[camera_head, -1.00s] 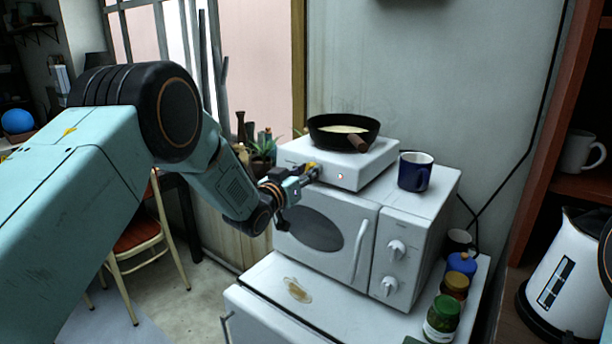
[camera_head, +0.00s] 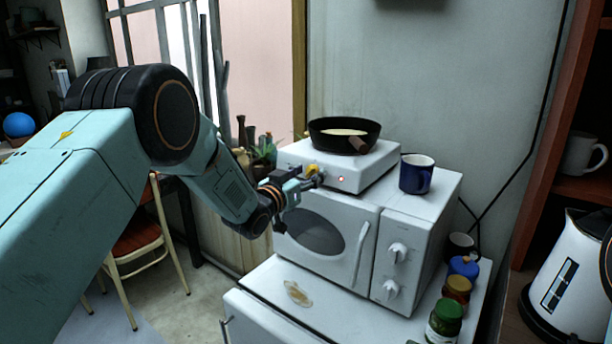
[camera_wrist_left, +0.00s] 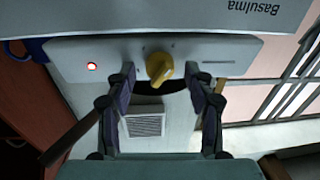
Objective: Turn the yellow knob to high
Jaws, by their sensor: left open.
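The yellow knob (camera_head: 312,171) is on the front of the white hot plate (camera_head: 348,176), which stands on a white microwave. In the left wrist view the yellow knob (camera_wrist_left: 159,68) shows between the two fingertips of my left gripper (camera_wrist_left: 165,78). The fingers are open, one on each side of the knob, with gaps between them and it. In the head view my left gripper (camera_head: 311,181) is at the knob and partly covers it. A small red light (camera_wrist_left: 92,66) shows on the hot plate's front. My right gripper is not in view.
A black pan (camera_head: 344,134) sits on the hot plate. A dark blue mug (camera_head: 416,174) stands on the microwave (camera_head: 366,240) to the right. Several jars (camera_head: 445,318) stand on the lower right surface. A white kettle (camera_head: 565,285) is at far right.

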